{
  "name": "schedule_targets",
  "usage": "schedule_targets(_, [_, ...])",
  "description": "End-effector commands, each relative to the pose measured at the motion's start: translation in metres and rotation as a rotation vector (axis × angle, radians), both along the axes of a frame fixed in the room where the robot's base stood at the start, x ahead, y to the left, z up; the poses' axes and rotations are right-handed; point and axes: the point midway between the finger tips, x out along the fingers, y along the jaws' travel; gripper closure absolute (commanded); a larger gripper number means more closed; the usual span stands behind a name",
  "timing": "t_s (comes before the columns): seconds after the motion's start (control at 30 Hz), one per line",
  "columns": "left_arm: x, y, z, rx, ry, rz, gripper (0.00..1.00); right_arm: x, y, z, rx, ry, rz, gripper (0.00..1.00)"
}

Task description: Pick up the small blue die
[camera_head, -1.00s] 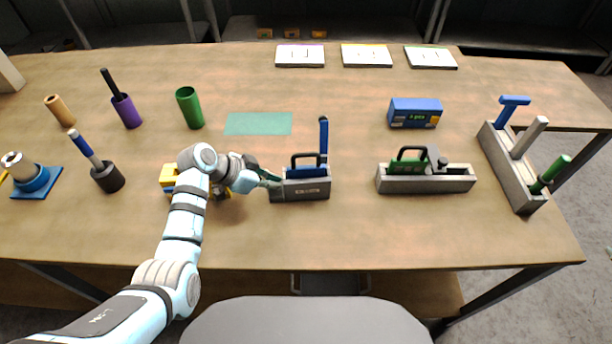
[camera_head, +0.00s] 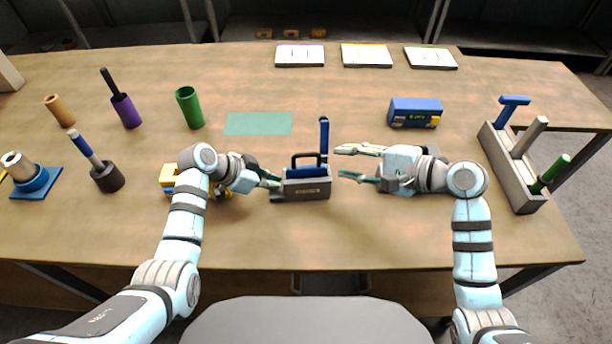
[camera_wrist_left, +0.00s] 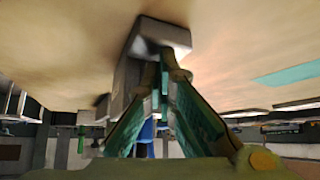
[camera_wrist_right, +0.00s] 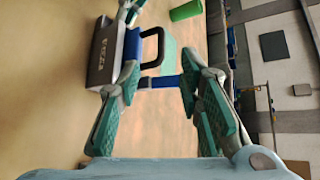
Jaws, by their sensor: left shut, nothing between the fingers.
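A blue die block (camera_head: 308,172) with a black loop handle sits in a grey holder (camera_head: 307,190) at the middle of the table. A blue upright bar (camera_head: 324,137) stands at its right end. My left gripper (camera_head: 276,184) is shut and empty at the holder's left end; I cannot tell whether it touches. Its fingers meet before the grey holder in the left wrist view (camera_wrist_left: 162,75). My right gripper (camera_head: 340,162) is open and empty just right of the holder. In the right wrist view the holder (camera_wrist_right: 102,58) and blue bar (camera_wrist_right: 160,81) show ahead of its spread fingers.
A blue timer box (camera_head: 415,110) stands behind my right gripper. A yellow object is partly hidden by my left arm.

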Motion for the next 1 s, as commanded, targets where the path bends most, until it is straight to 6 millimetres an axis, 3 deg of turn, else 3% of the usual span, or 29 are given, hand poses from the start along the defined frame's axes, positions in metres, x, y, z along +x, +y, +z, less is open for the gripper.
schedule_targets(0.2, [-0.001,0.001,-0.002,0.003,0.006,0.000,1.00,0.021,0.040,-0.018,0.011,0.014,0.005,0.67])
schedule_targets(0.5, [-0.001,0.000,-0.002,0.003,0.006,0.000,1.00,0.046,0.081,-0.034,0.008,0.013,0.004,0.67])
schedule_targets(0.8, [-0.001,0.000,-0.002,0.004,0.006,-0.001,1.00,0.053,0.091,-0.041,0.005,0.010,0.003,0.67])
schedule_targets(1.0, [-0.001,0.000,-0.002,0.003,0.006,0.000,1.00,0.053,0.091,-0.041,0.005,0.010,0.003,0.99])
